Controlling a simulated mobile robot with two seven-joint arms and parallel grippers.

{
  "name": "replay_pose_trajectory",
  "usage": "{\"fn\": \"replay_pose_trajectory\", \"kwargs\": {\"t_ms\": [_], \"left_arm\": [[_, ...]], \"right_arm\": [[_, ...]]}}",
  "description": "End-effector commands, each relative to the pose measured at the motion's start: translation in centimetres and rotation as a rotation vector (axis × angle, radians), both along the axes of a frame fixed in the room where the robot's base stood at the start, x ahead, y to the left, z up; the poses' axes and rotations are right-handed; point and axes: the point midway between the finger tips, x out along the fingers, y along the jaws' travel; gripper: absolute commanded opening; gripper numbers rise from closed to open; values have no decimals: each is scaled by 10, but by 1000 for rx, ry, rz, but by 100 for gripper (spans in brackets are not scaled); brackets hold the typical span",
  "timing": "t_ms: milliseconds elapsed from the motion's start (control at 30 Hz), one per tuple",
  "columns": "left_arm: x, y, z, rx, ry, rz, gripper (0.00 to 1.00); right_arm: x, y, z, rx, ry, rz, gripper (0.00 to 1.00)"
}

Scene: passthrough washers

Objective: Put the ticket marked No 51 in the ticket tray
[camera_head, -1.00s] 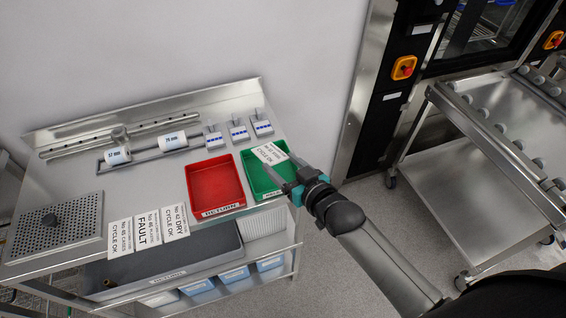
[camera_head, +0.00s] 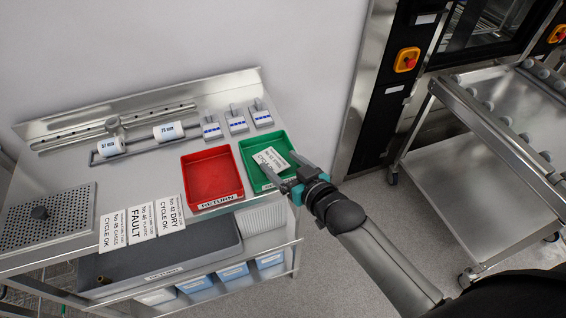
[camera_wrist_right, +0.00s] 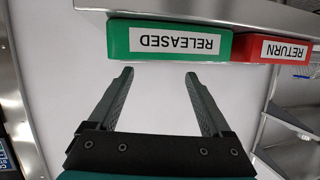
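A white ticket (camera_head: 270,158) with "CYCLE OK" print lies in the green tray (camera_head: 247,163); its number is too small to read. The green tray's front label reads "RELEASED" in the right wrist view (camera_wrist_right: 170,42). My right gripper (camera_head: 279,164) is at the tray's front right, its fingers spread at the ticket's near side in the head view. In the right wrist view the fingers (camera_wrist_right: 158,76) are open with nothing between them, below the tray's front label. My left gripper is not in view.
A red "RETURN" tray (camera_head: 212,180) stands left of the green one. Several tickets lie at the counter's front, including a "FAULT" one (camera_head: 141,222). A perforated plate (camera_head: 45,215), gauge rollers and small blocks stand on the counter. A steel trolley (camera_head: 480,190) stands right.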

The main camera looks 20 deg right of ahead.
Motion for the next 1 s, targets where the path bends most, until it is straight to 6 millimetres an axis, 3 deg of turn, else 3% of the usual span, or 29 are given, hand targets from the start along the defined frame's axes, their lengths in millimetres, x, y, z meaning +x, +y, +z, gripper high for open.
{"fn": "replay_pose_trajectory", "kwargs": {"t_ms": [133,467,1000], "left_arm": [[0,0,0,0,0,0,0],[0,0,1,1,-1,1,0],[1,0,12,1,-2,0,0]], "right_arm": [[0,0,0,0,0,0,100],[-4,-1,1,0,1,0,100],[-77,-20,25,-2,3,0,100]]}}
